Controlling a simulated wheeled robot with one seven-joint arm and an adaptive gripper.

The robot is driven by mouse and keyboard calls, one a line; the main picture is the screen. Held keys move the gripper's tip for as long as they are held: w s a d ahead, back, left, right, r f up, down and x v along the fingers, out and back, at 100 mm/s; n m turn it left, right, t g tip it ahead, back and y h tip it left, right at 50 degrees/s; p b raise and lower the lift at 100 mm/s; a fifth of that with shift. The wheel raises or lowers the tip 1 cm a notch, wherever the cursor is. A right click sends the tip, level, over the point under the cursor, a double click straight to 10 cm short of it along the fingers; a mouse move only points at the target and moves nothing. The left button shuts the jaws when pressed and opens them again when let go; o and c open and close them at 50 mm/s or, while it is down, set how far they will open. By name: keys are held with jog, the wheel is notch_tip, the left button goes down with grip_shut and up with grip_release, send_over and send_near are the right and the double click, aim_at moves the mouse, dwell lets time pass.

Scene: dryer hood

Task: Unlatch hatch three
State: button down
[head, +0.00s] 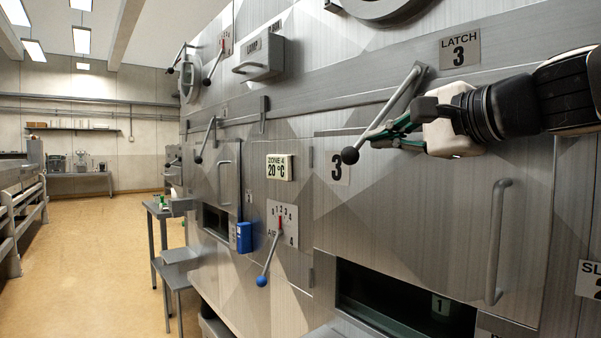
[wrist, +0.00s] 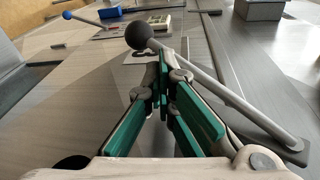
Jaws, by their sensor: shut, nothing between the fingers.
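The latch lever (head: 392,104) under the "LATCH 3" plate (head: 459,49) slants down and left from its pivot to a black ball knob (head: 350,155). The wrist view also shows the lever (wrist: 235,100) and its knob (wrist: 138,36). Hatch three (head: 420,210) is a flat metal door marked "3", with a vertical bar handle (head: 498,242); it looks closed. My gripper (head: 372,137) is shut and empty, its green-padded fingertips beside the lever near the knob. In the wrist view the fingertips (wrist: 168,68) overlap the lever; I cannot tell whether they touch it.
A dark opening (head: 400,298) lies under the hatch. Other levers stick out farther along the wall. The floor (head: 100,240) at left is open.

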aim_at(374, 127)
jog(key=w+a+t+y+b, duration=0.1)
jog(key=b, duration=0.3)
jog(key=w+a+r+t+b, duration=0.1)
jog(key=t+b, duration=0.1)
jog(key=b, duration=0.3)
jog(key=shift+w+y, duration=0.3)
jog(key=shift+y, duration=0.1)
jog(key=shift+w+a+r+b, duration=0.3)
jog(key=shift+w+r+b, duration=0.3)
jog(key=shift+b, duration=0.4)
jog(key=shift+w+a+r+p, duration=0.25)
jog(key=shift+w+a+r, duration=0.1)
jog(key=shift+r, duration=0.45)
jog(key=shift+w+a+r+p, duration=0.25)
jog(key=shift+w+r, duration=0.15)
jog(key=shift+r, duration=0.45)
jog(key=shift+w+a+r+p, duration=0.25)
jog(key=shift+w+a+r, duration=0.1)
jog(key=shift+r, duration=0.45)
